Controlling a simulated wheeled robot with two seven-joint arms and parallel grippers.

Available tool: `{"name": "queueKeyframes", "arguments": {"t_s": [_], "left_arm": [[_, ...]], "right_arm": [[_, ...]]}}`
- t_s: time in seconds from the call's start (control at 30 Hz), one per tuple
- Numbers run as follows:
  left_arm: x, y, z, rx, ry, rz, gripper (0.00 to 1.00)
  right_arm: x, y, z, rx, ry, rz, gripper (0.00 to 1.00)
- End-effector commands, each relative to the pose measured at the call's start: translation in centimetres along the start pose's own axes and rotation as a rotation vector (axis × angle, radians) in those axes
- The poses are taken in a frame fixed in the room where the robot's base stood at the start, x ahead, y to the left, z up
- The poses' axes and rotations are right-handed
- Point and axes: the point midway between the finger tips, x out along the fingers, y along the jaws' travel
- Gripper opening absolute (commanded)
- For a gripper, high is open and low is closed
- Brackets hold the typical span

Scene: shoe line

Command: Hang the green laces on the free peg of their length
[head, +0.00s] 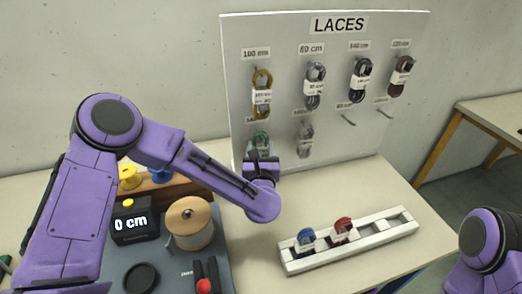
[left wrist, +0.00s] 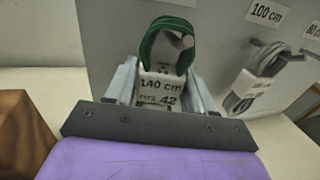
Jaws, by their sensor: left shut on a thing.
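The green laces (head: 261,139) are a coil with a white band reading 140 cm, fits 42. They also show in the left wrist view (left wrist: 160,35). My left gripper (head: 262,165) is shut on the band and holds the coil upright against the lower left of the white LACES board (head: 400,30). In the left wrist view a grey peg end (left wrist: 187,41) shows within the green loop; I cannot tell whether the coil rests on it. The peg label above is mostly hidden in the head view. My right gripper is out of view.
Grey laces (head: 305,140) hang right beside on the lower row, under a 100 cm label (left wrist: 267,11). Two bare pegs (head: 348,121) (head: 385,114) are farther right. Laces fill the upper row. A white tray (head: 350,248) holds blue (head: 305,238) and red laces (head: 343,228). A spool (head: 190,222) stands left.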

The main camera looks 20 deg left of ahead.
Motion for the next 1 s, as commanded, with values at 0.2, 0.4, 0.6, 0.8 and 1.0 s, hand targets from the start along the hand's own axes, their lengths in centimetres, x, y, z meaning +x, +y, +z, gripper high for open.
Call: {"name": "queueKeyframes", "arguments": {"t_s": [0.2,0.4,0.6,0.8,1.0], "left_arm": [[0.0,0.0,0.0,0.000,0.000,0.000,0.60],[0.0,0.1,0.0,0.000,0.000,0.001,0.83],[-0.2,0.1,-0.1,0.000,0.000,0.002,0.83],[-3.7,-0.1,-0.5,0.000,-0.001,-0.004,0.83],[-8.4,-0.1,-0.4,0.001,-0.002,-0.005,0.83]], "right_arm": [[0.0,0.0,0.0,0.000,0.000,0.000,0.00],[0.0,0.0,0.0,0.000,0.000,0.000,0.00],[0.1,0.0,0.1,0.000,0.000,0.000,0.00],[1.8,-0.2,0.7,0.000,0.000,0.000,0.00],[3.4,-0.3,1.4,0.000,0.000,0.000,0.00]]}}
